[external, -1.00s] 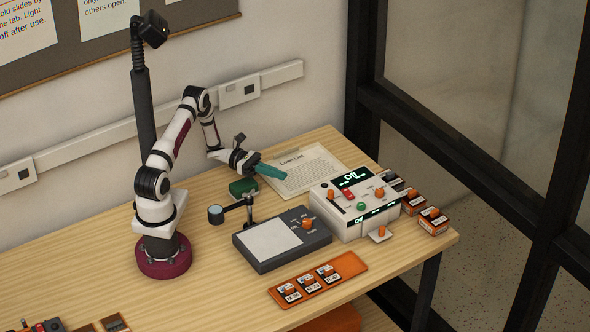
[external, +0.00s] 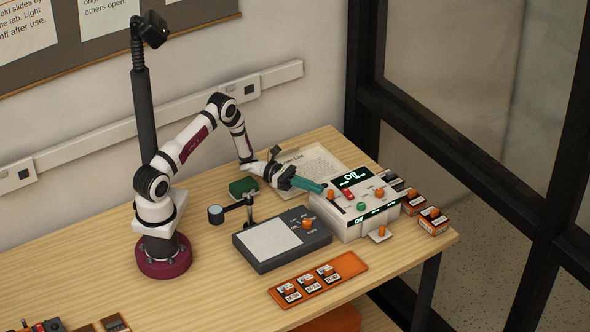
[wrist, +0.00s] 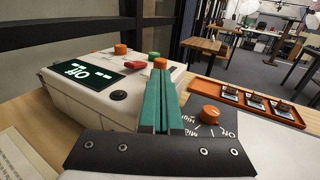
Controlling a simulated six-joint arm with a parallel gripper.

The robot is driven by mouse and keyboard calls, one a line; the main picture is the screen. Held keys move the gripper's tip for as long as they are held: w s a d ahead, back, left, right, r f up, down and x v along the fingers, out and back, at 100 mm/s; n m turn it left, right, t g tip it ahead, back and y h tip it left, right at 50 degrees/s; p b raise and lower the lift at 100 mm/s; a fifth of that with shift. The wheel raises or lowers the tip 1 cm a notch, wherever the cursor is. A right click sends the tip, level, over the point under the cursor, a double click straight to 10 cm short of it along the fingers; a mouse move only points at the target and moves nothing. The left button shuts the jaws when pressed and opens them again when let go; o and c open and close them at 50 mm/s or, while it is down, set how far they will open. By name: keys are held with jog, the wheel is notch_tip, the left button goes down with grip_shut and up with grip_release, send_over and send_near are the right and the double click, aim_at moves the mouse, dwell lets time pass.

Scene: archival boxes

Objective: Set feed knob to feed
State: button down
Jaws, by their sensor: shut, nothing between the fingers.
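The white machine (external: 341,222) stands at the right of the table. Its dark display (external: 352,177) reads "Off" in green, and it also shows in the wrist view (wrist: 80,72). Its top carries an orange knob at the left (external: 331,194) and another at the right (external: 380,192); I cannot read which is the feed knob. In the wrist view one orange knob (wrist: 160,63) shows just beyond my fingertips and another (wrist: 121,49) farther left. My gripper (external: 323,188), with green fingers, is shut and empty, close to the left knob; contact cannot be told.
A grey light pad (external: 270,242) with its own orange knob (wrist: 210,114) lies in front. An orange tray (external: 345,266) holds several slides. A magnifier (external: 216,214), a green block (external: 242,187) and a paper list (external: 318,165) are nearby. Small boxes (external: 433,222) stand right of the machine.

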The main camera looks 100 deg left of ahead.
aim_at(330, 207)
jog(key=shift+x, duration=0.8)
jog(key=w+d, duration=0.4)
jog(key=shift+w+d, duration=0.2)
jog(key=v, duration=1.4)
jog(key=shift+s+a, duration=0.2)
jog(key=shift+r, duration=0.1)
